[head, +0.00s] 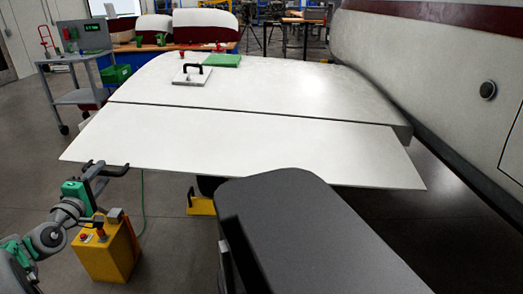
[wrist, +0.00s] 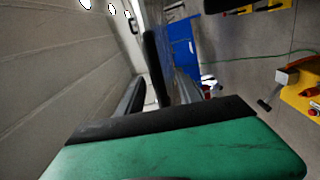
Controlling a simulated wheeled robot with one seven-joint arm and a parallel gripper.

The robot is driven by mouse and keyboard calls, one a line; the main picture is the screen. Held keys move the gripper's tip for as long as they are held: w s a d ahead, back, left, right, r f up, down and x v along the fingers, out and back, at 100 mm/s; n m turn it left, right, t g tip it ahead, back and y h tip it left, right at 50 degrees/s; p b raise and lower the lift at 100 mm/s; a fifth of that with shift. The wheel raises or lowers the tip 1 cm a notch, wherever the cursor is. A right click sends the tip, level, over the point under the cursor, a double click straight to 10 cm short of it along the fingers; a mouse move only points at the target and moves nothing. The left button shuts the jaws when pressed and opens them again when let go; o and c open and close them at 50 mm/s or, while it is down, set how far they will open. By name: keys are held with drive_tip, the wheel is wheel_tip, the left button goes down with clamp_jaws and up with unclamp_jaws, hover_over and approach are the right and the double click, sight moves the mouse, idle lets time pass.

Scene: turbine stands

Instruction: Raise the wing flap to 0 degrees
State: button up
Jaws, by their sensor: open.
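The white wing flap (head: 240,150) runs along the near side of the wing (head: 290,90). A dark line and a step at the right end separate them, and the flap appears to slope down toward me. My gripper (head: 106,170) is open and empty at the flap's near edge, close to its left corner. Its dark fingers overlap that edge in the head view; I cannot tell whether they touch it. In the wrist view my gripper's green body fills the bottom, with dark fingers (wrist: 155,85) beyond it. The flap is not clearly identifiable there.
A yellow box (head: 105,250) with a red button stands on the floor below my arm; it also shows in the wrist view (wrist: 300,95). A grey cart (head: 75,95) stands at left. A white fuselage (head: 430,60) borders the right. A handled plate (head: 187,78) lies on the wing.

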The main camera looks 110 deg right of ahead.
drive_tip(key=shift+o, duration=0.8)
drive_tip(key=v, duration=0.7)
